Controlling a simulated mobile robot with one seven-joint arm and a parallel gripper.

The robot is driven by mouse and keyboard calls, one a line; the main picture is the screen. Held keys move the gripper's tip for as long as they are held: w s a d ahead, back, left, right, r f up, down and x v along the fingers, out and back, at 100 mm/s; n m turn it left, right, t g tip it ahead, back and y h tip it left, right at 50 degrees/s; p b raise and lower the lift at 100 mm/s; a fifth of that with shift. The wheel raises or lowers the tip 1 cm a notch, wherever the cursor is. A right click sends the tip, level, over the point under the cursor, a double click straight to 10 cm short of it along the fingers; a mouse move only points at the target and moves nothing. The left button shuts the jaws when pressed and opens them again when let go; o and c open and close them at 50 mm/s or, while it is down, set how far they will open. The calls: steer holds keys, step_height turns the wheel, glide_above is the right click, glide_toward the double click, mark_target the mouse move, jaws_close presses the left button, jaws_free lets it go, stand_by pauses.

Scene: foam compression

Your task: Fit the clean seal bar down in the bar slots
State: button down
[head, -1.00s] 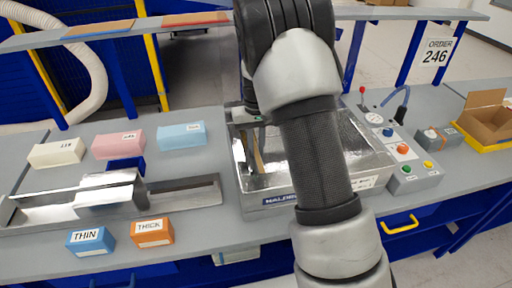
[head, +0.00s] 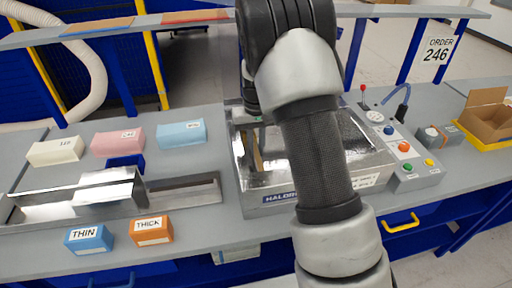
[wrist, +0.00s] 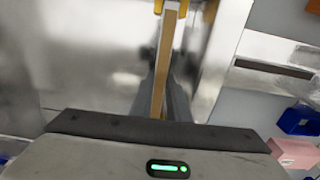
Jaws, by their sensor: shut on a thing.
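My gripper (wrist: 165,92) is shut on the seal bar (wrist: 168,50), a long thin tan bar running up the wrist view between my dark fingers. Its far end is near a yellow piece (wrist: 158,7) at the top edge. In the head view the bar (head: 257,157) shows at the left inside of the open metal chamber of the sealing machine (head: 283,199). My arm hides much of the chamber. The bar slots are not clearly seen, and I cannot tell whether the bar is seated or above them.
Left of the machine are a long metal tray (head: 190,190), white (head: 55,151), pink (head: 117,142) and light-blue (head: 181,133) blocks, and THIN (head: 89,240) and THICK (head: 152,231) boxes. A button panel (head: 404,149) and an open carton (head: 490,119) stand to the right.

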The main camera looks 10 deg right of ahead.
mark_target(256, 152)
steer(key=shift+f+b, duration=0.55)
steer(key=shift+f, duration=0.4)
steer(key=c, duration=1.6)
jaws_free()
steer(key=shift+r+p, duration=3.25)
steer(key=shift+r, duration=1.8)
